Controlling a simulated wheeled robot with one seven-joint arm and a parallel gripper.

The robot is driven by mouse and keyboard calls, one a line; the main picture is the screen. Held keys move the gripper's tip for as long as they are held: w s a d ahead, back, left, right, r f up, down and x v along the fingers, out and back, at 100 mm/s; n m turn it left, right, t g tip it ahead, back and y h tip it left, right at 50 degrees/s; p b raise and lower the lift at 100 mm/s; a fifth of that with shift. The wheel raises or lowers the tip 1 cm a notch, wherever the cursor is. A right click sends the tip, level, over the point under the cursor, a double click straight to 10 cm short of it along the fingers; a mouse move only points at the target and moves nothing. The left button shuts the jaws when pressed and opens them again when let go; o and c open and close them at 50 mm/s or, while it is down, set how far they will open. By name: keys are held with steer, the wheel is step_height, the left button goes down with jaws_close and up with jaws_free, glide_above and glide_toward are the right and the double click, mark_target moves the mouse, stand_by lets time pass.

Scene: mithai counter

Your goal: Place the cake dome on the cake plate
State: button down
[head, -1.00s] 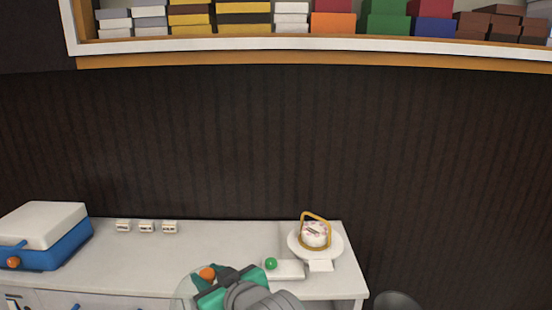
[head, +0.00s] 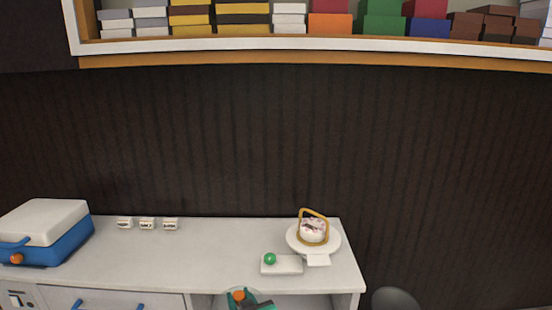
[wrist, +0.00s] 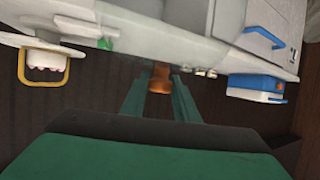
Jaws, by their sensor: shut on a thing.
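The white cake plate (head: 333,243) stands at the counter's right end with a pale cake (head: 312,229) on it. A gold arched handle (head: 304,212) rises around the cake. In the wrist view the plate (wrist: 10,39) and the gold arch (wrist: 43,85) show upside down at the left. My gripper (head: 239,296) is shut on the orange knob of the clear cake dome (head: 272,303), at the bottom edge of the head view, left of and nearer than the plate. The wrist view shows the knob (wrist: 160,78) between my fingertips. The dome's lower part is out of view.
A white block (head: 288,266) with a green ball (head: 270,259) lies just left of the plate. Small labelled blocks (head: 147,224) and a blue-and-white box (head: 50,240) are at left. The mid counter (head: 210,256) is clear.

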steer(key=s+d+f+m+t+h, duration=0.1)
steer(key=d+f+m+h, duration=0.15)
steer(key=f, duration=0.75)
steer(key=s+d+f+m+h, duration=0.1)
steer(key=s+d+f, duration=0.15)
steer(key=f, duration=0.65)
steer(key=s+d+f, duration=0.2)
steer(key=s+f, duration=0.3)
steer(key=f, duration=0.3)
steer(key=s+d+f+h, duration=0.1)
steer(key=s+d+f, duration=0.1)
steer(key=s+f, duration=0.4)
step_height(320, 180, down, 3)
steer(key=shift+s+d+r+m, duration=0.1)
steer(key=shift+s+d+m, duration=0.1)
steer(key=shift+d+m, duration=0.25)
steer(key=shift+a+h, duration=0.15)
steer(key=shift+h, duration=0.1)
